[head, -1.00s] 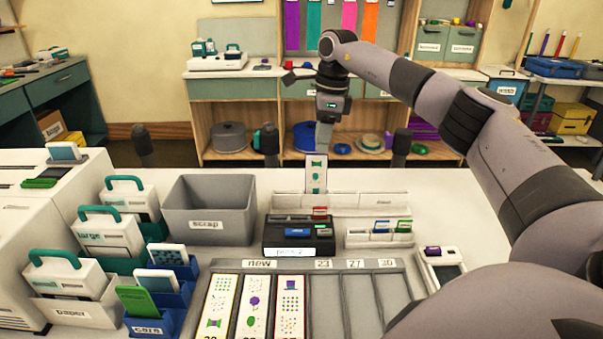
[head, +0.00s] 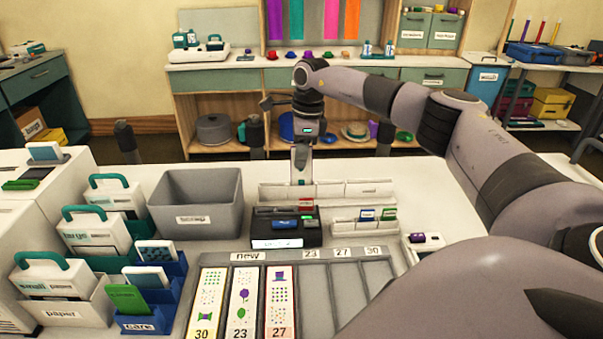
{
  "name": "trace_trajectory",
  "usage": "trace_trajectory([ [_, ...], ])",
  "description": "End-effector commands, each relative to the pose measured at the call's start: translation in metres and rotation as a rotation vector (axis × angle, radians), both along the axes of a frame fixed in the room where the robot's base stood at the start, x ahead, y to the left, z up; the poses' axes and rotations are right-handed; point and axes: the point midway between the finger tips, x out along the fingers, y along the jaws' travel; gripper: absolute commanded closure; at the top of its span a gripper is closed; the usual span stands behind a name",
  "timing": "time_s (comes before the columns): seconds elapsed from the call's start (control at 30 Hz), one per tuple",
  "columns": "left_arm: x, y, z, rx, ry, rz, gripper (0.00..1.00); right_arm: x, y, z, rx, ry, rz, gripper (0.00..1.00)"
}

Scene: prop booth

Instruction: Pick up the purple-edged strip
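My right gripper (head: 300,178) points down just at the white divided rack (head: 330,190) on the table. A pale piece shows at its fingertips; its lower end is hidden by the rack, and I cannot tell whether the fingers grip it. Three patterned strips lie in the grey tray (head: 345,300): the strip marked 30 (head: 208,295), the strip marked 23 (head: 242,297) and the strip marked 27 (head: 279,295). Their edges look yellow, cream and reddish; no purple edge is clear to me. My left gripper is not in view.
A black box with coloured tabs (head: 285,228) stands between the rack and tray. A grey scrap bin (head: 196,215) is to the left, beside white handled cases (head: 100,230) and blue holders (head: 150,305). The tray's slots on the right are empty.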

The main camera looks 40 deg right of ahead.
Motion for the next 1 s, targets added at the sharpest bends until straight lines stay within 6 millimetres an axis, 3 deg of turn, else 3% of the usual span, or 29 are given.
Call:
trace_trajectory([
  [0.37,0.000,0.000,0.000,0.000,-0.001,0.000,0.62,0.000,0.000,0.002,0.001,-0.001,0.000,1.00],
  [0.57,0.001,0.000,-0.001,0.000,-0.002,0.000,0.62,0.001,0.000,0.016,0.001,-0.003,0.000,1.00],
  [0.77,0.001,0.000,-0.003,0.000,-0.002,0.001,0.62,0.001,0.000,0.050,0.001,-0.006,0.000,1.00],
  [1.0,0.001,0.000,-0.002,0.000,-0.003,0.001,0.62,0.001,0.001,0.106,0.001,-0.005,0.001,1.00],
])
